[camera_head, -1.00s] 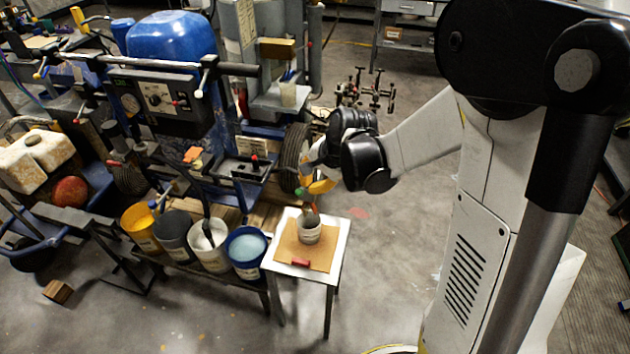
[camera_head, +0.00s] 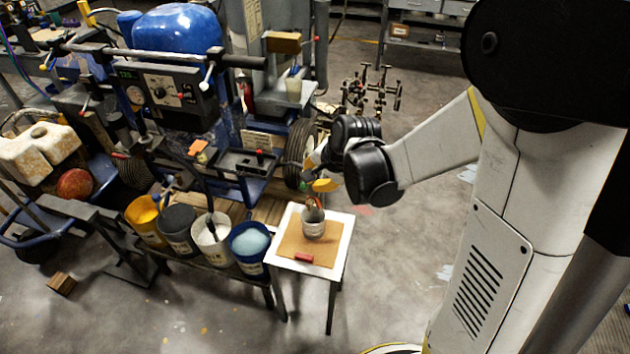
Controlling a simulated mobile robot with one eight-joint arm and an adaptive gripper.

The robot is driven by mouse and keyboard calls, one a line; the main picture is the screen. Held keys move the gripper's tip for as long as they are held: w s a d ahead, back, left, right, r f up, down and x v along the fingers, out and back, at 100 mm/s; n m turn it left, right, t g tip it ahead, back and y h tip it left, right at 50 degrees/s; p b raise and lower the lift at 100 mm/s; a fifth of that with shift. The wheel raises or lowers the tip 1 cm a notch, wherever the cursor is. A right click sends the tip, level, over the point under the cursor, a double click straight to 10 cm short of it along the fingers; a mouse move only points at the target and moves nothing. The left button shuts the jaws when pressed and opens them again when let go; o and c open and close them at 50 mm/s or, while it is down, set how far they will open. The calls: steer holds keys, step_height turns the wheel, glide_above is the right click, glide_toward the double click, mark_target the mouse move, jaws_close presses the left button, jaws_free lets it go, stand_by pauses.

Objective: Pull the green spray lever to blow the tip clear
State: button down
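My gripper (camera_head: 314,179) is on the far side of the small white table, seen small, above and behind the cup. Yellow and blue parts show at its end, and I cannot tell whether its fingers are open. A small green piece (camera_head: 304,187) shows right at the gripper's end; I cannot tell whether it is part of the gripper or a separate thing. I cannot tell which, if either, is the spray lever. The spray tip is too small to make out.
The small white table (camera_head: 284,259) holds a grey cup (camera_head: 312,223) and a red piece (camera_head: 304,257) on a brown board. Several buckets stand on a low bench left of it. The striper with its blue tank (camera_head: 177,28) fills the back left. Floor is clear in front.

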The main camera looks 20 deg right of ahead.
steer(key=shift+s+a+f+t+b, duration=0.2)
steer(key=shift+f+t+b, duration=0.1)
steer(key=shift+t+b, duration=0.15)
steer(key=shift+s+a+f+n+t+h+b, duration=0.15)
steer(key=shift+f+t+h+b, duration=0.1)
steer(key=shift+f+b, duration=0.45)
steer(key=shift+s+a+f+n+t+h+b, duration=0.1)
steer(key=shift+s+f+t+h+b, duration=0.25)
steer(key=shift+b, duration=0.5)
steer(key=shift+a+f+n+t+h+b, duration=0.1)
steer(key=shift+f+t+h+b, duration=0.1)
steer(key=shift+f+b, duration=0.95)
steer(key=shift+b, duration=0.15)
stand_by(2.1)
steer(key=shift+r+p, duration=0.7)
steer(key=shift+r, duration=0.1)
steer(key=shift+d+r, duration=0.1)
